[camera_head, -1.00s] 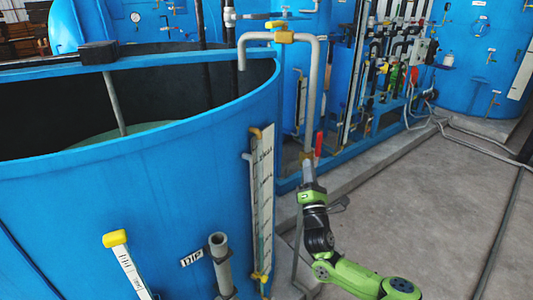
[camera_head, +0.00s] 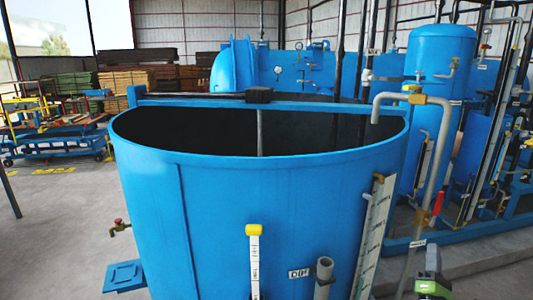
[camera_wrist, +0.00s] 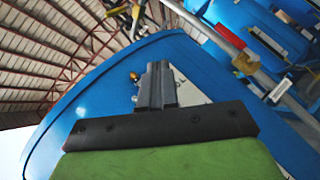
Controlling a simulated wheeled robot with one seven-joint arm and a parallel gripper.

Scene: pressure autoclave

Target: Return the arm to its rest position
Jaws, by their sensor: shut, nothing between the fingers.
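My gripper (camera_wrist: 156,85) shows in the wrist view with its two dark fingers together and nothing between them. It points up toward the blue tank wall and the roof. In the head view my gripper (camera_head: 431,258) is at the bottom right, in front of the pipes and right of the large open blue tank (camera_head: 250,200). Only the green and dark end of my arm shows there; the rest is below the frame. The red valve handle (camera_head: 438,203) stands above my gripper in the picture, apart from it.
A level scale (camera_head: 375,235) and a grey pipe (camera_head: 322,275) are on the tank's near side, left of my arm. A bent grey pipe (camera_head: 445,130) stands behind my gripper. Blue vessels and pipework fill the right. Open floor (camera_head: 60,220) lies at left.

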